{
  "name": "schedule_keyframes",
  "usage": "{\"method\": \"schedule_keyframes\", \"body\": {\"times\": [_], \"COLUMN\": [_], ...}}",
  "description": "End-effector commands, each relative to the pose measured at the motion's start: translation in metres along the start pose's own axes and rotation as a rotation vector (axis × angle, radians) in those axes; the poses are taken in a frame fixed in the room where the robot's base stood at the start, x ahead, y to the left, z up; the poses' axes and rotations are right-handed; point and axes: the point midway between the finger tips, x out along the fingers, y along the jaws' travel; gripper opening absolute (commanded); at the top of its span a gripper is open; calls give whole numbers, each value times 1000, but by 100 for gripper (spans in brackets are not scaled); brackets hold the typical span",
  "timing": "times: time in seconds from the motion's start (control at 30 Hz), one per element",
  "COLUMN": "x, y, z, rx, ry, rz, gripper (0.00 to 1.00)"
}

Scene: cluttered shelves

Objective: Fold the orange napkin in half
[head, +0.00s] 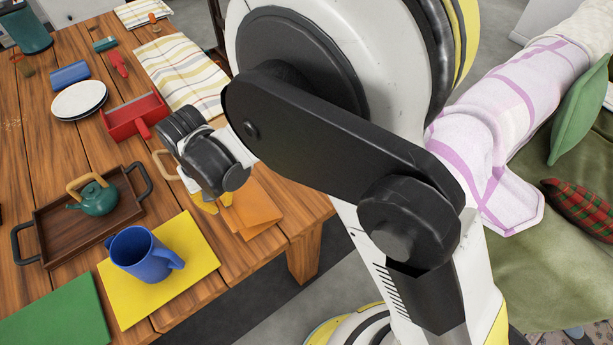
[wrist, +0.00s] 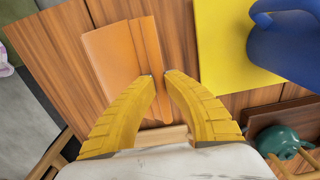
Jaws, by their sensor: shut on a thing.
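The orange napkin (head: 258,208) lies near the table's front edge, partly hidden behind my gripper in the head view. In the wrist view the napkin (wrist: 108,58) shows a flat part at left and a narrow raised strip along its right side. My gripper (wrist: 159,75) has its two yellow fingers close together on this strip, shut on the napkin with a thin strip of orange between the tips. In the head view my gripper is mostly hidden by my own wrist; only bits of yellow finger show.
A yellow placemat (head: 190,255) with a blue mug (head: 143,254) lies beside the napkin. A wooden tray (head: 48,250) holds a green teapot (head: 94,196). A red dustpan (head: 133,113), white plates (head: 79,99) and a striped cloth (head: 185,72) lie farther back. A sofa stands at right.

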Motion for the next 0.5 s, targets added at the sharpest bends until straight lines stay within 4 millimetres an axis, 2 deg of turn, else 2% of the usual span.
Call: {"method": "schedule_keyframes", "body": {"times": [0.03, 0.37, 0.5], "x": [8, 8, 23], "y": [-4, -6, -10], "z": [0, 0, 0], "rx": [-1, 0, 0], "ry": [0, 0, 0], "rz": [0, 0, 0], "gripper": [0, 0, 0]}}
